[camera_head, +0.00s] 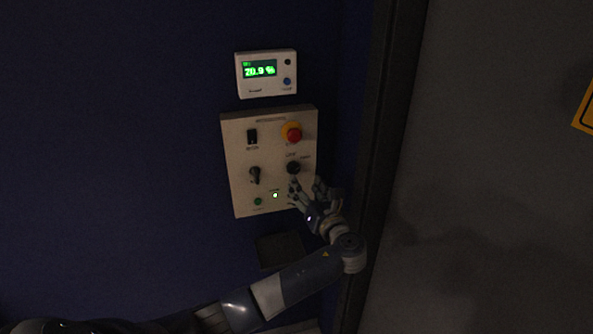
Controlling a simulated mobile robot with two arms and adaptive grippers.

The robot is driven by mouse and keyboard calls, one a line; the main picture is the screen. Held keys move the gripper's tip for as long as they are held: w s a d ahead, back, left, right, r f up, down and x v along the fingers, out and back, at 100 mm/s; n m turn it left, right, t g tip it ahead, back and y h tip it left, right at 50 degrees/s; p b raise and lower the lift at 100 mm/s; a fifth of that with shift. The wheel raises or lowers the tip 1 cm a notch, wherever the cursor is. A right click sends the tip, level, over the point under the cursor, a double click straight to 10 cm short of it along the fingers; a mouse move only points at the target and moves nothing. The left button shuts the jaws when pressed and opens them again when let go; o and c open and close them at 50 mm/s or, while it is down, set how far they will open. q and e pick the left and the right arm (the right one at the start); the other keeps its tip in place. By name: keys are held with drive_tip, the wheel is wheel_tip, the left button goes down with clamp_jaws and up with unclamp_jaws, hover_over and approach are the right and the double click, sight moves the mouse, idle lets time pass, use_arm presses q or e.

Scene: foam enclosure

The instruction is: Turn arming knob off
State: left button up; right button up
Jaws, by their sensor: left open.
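A beige control panel (237,190) is mounted on the dark blue wall. A round black knob (293,167) sits on its right side, under the red emergency button, with small labels around it that look like the arming positions but are hard to read. My left gripper (305,188) is open at the panel's lower right, its fingers just below the knob. I cannot tell whether a finger touches the knob. A second black knob or switch (255,175) sits at the panel's left. My right gripper is not in view.
A red emergency button (293,134) on a yellow ring, a black rocker switch (252,136), a green button (258,201) and a lit white lamp (275,195) are on the panel. A white display unit (266,73) hangs above. A dark door frame (385,150) stands close at right.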

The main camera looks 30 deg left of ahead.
sight(295, 171)
use_arm(q)
drive_tip(key=p+x, duration=0.1)
drive_tip(key=x, duration=0.5)
drive_tip(key=shift+a, duration=0.1)
drive_tip(key=shift+w+a, duration=0.4)
drive_tip(key=shift+a, duration=0.05)
drive_tip(key=shift+w+a, duration=0.15)
drive_tip(key=shift+a, duration=0.05)
drive_tip(key=c, duration=1.1)
drive_tip(key=shift+o, duration=0.2)
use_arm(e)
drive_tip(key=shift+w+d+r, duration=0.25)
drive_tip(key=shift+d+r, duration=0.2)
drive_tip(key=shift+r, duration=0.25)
